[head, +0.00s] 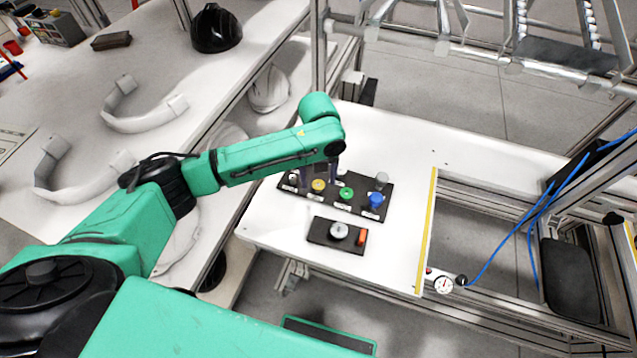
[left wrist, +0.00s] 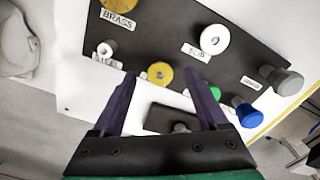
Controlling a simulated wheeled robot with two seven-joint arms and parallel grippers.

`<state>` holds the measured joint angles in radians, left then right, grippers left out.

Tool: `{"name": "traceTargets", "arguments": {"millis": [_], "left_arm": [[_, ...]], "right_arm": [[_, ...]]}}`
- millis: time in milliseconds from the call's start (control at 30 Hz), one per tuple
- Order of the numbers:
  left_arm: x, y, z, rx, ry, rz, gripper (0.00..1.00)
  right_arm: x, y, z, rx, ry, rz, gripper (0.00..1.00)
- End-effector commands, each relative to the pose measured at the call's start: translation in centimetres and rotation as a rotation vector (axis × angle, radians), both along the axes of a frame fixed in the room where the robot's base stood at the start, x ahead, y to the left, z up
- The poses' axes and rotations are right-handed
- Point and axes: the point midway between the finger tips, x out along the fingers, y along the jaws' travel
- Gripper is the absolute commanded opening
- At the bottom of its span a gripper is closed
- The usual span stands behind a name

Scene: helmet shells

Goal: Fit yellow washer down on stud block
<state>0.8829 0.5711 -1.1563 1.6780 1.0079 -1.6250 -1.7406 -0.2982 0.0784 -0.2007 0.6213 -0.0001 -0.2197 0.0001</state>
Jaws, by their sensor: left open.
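The yellow washer (head: 318,186) lies on the long black board, left of a green part. In the left wrist view the yellow washer (left wrist: 160,75) shows between my fingertips. My left gripper (head: 319,176) is open over that board, with its two purple fingers (left wrist: 159,82) on either side of the washer; I cannot tell whether they touch it. A smaller black block (head: 318,233), seemingly the stud block, lies nearer on the white table, with a round grey piece (head: 339,230) and an orange piece (head: 362,236) on it. My right gripper is not in view.
The board also holds a green part (head: 346,193), a blue knob (head: 376,199) and a grey knob (head: 382,178). In the left wrist view a brass disc (left wrist: 118,5) and a pale disc (left wrist: 214,39) lie beyond. White table (head: 400,240) is clear right of the block.

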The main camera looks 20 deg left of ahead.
Motion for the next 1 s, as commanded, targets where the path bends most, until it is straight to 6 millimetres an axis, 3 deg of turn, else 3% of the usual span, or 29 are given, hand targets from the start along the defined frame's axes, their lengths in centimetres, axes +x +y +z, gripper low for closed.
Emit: {"name": "traceTargets", "arguments": {"millis": [533, 733, 1000], "left_arm": [[-0.04, -0.02, -0.45, 0.0, 0.001, 0.0, 0.77], [-0.03, -0.01, -0.44, 0.0, 0.001, 0.0, 0.0], [0.0, -0.01, -0.41, 0.0, 0.0, 0.0, 0.0]], "right_arm": [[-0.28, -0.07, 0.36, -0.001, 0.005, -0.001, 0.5], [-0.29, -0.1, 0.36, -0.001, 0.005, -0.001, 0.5], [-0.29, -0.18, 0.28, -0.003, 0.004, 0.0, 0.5]]}}
